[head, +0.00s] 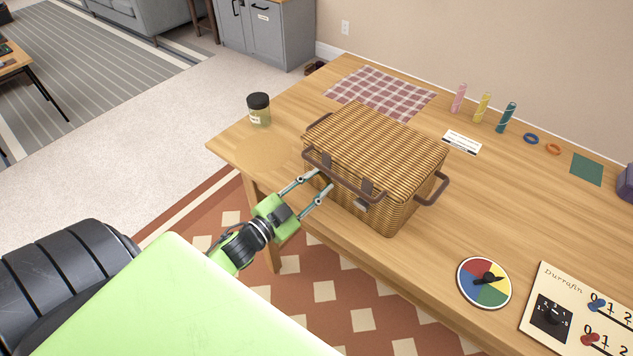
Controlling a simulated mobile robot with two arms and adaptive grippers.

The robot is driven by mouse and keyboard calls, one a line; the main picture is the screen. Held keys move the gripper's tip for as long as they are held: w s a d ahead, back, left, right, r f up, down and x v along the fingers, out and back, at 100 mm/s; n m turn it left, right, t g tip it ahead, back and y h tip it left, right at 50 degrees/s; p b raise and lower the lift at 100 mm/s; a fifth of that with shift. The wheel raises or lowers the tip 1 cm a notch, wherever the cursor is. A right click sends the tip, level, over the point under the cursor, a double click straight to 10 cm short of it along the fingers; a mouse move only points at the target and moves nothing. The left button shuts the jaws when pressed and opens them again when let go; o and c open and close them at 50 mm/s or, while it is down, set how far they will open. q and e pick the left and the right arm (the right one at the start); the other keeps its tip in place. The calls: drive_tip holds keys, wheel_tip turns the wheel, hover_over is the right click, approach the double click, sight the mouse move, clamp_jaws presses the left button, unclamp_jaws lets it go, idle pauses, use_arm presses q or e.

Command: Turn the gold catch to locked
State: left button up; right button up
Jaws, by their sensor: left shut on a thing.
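A wicker picnic basket (375,150) with a closed lid and brown handles stands on the wooden table. Its front has two dark straps; a small pale metal catch (361,206) shows below the right strap. My left gripper (319,182) is at the left part of the basket's front, its fingertips against it below the left strap. It is shut on a small part there, which looks to be the gold catch; the fingers hide it, so its colour and its angle cannot be told. My right gripper is not in view.
A lidded jar (259,110) stands left of the basket, and a checked cloth (381,93) lies behind it. A colour dial (484,282) and a game board (580,315) lie at the front right. The table between basket and dial is clear.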

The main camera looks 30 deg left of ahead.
use_arm(q)
drive_tip(key=m, duration=0.5)
drive_tip(key=shift+m, duration=0.3)
drive_tip(key=m+b, duration=0.1)
drive_tip(key=m, duration=0.4)
drive_tip(key=shift+f+m, duration=0.1)
drive_tip(key=shift+m, duration=0.3)
drive_tip(key=o, duration=1.1)
drive_tip(key=s, duration=0.4)
drive_tip(key=s+a, duration=0.1)
drive_tip(key=s, duration=0.7)
drive_tip(key=shift+a, duration=0.4)
